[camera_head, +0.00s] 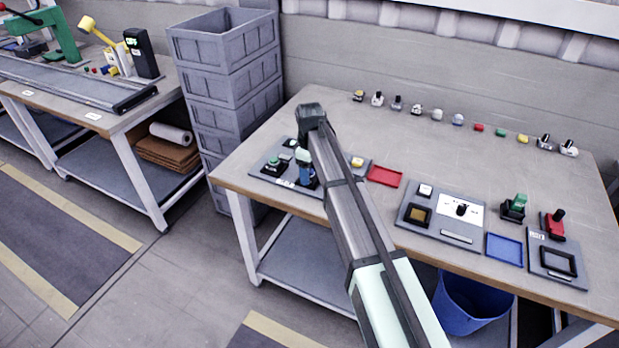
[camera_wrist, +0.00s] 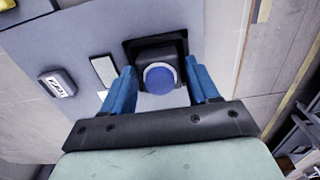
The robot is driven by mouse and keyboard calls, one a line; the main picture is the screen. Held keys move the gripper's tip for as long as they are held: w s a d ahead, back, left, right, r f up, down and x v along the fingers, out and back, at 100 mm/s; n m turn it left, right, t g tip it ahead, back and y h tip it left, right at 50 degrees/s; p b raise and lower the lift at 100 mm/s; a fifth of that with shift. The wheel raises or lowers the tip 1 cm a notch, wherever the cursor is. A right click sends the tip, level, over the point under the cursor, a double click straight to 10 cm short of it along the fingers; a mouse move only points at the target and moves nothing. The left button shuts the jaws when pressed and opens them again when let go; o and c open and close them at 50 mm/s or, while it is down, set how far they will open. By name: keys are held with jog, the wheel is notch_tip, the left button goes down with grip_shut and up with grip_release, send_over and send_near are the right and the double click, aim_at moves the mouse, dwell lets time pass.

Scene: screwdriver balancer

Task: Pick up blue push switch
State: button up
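The blue push switch (camera_wrist: 160,77) shows in the wrist view as a round blue cap in a pale ring on a dark square housing. It sits at a black square frame on a grey panel (camera_wrist: 75,45). My gripper (camera_wrist: 163,72) has its two blue fingers apart, one on each side of the switch, with thin gaps showing. In the head view my gripper (camera_head: 306,174) points down over the left panel at the table's front left. There the switch is hidden by my gripper and arm.
A green button (camera_head: 273,164) stands left of my gripper. A red tray (camera_head: 385,176) lies to the right, then a panel with a knob (camera_head: 462,210) and a blue tray (camera_head: 504,247). Several small switches line the table's back. Grey crates (camera_head: 226,90) stand stacked at the left.

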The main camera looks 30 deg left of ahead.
jog(key=c, duration=0.8)
